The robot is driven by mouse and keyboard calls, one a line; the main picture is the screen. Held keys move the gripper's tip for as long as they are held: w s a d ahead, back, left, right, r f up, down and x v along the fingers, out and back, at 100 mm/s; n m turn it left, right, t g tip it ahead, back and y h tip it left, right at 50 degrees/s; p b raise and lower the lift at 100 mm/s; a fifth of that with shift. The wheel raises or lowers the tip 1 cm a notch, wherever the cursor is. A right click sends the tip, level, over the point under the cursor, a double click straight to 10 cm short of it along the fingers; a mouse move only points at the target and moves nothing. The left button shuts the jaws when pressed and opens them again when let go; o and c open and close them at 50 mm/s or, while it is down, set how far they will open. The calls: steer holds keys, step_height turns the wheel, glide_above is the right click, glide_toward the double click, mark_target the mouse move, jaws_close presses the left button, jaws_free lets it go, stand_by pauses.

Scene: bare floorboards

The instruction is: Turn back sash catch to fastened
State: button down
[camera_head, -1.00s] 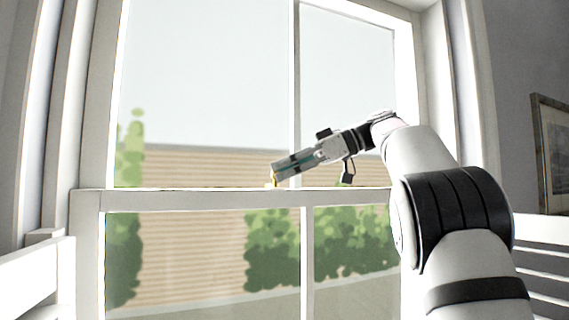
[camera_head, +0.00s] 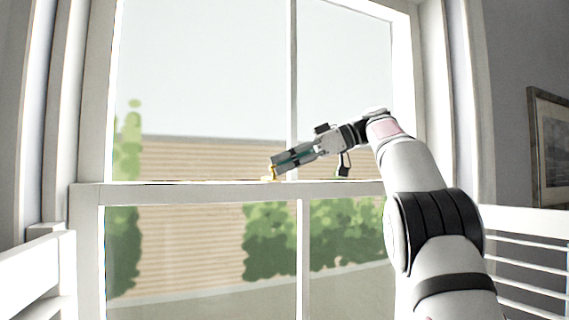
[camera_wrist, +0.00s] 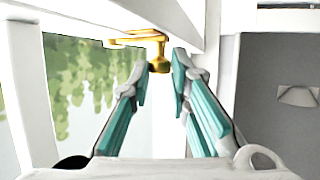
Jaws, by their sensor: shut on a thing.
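The brass sash catch (camera_head: 268,178) sits on the white meeting rail (camera_head: 210,194) across the middle of the window. It is small and partly hidden by my gripper in the head view. In the wrist view the catch (camera_wrist: 135,37) shows as a flat gold arm under the white frame, with a round knob hanging at its right end. My gripper (camera_head: 276,167) reaches in from the right, angled down to the left. Its teal-padded fingertips (camera_wrist: 162,68) are shut on the knob, one at each side.
A vertical glazing bar (camera_head: 294,80) rises just behind my gripper. White slatted rails stand at the lower left (camera_head: 38,268) and right (camera_head: 525,228). A framed picture (camera_head: 550,150) hangs on the grey wall at the right.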

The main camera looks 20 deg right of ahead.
steer(key=c, duration=1.8)
jaws_free()
steer(key=shift+f, duration=0.1)
steer(key=shift+a+m+t+b, duration=0.25)
steer(key=shift+m+t+b, duration=0.05)
